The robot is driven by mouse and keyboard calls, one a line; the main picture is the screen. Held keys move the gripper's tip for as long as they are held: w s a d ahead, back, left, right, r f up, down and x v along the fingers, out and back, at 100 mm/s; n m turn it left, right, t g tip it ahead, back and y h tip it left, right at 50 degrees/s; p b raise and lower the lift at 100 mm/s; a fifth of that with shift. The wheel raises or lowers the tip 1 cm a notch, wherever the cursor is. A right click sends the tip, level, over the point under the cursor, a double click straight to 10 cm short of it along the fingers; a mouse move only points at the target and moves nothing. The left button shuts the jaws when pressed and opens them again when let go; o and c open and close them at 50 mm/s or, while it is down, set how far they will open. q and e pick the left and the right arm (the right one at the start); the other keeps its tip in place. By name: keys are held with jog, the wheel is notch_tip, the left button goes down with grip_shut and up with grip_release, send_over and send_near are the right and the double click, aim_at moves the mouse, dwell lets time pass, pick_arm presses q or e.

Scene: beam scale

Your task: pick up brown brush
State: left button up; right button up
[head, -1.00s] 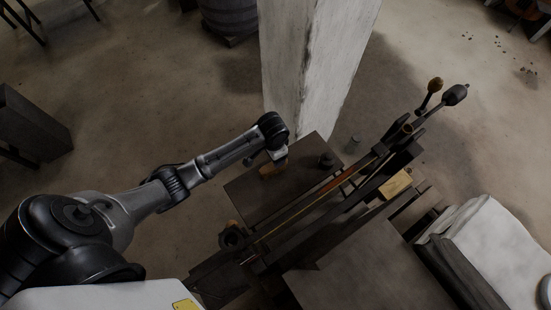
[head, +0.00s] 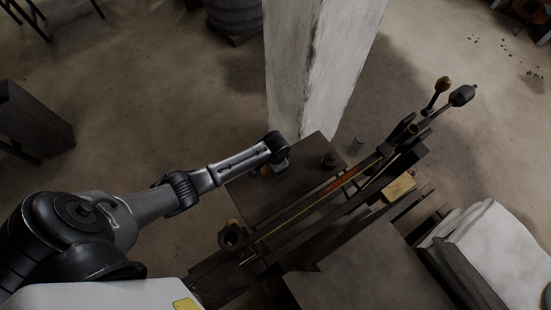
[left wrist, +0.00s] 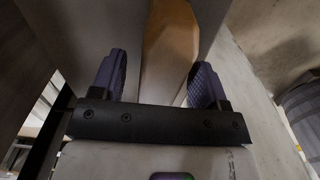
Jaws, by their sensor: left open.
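The brown brush (left wrist: 171,40) shows in the left wrist view as an orange-brown wooden piece with a paler part below it. It lies between and beyond the two purple fingers of my left gripper (left wrist: 158,78). The fingers are apart, with gaps on both sides of the brush. In the head view only a bit of the brush (head: 266,172) shows on the dark tabletop, mostly covered by my left gripper (head: 278,171). The fingertips are hidden there, so I cannot tell whether they touch it. My right gripper is in neither view.
The dark tabletop (head: 248,203) also bears a small dark weight (head: 328,160). The long beam scale (head: 290,217) runs diagonally beside it. A pale pillar (head: 310,75) stands close behind the table. A yellowish block (head: 399,187) sits right of the beam.

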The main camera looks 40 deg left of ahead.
pick_arm(q)
jog(key=shift+f, duration=1.1)
jog(key=c, duration=1.1)
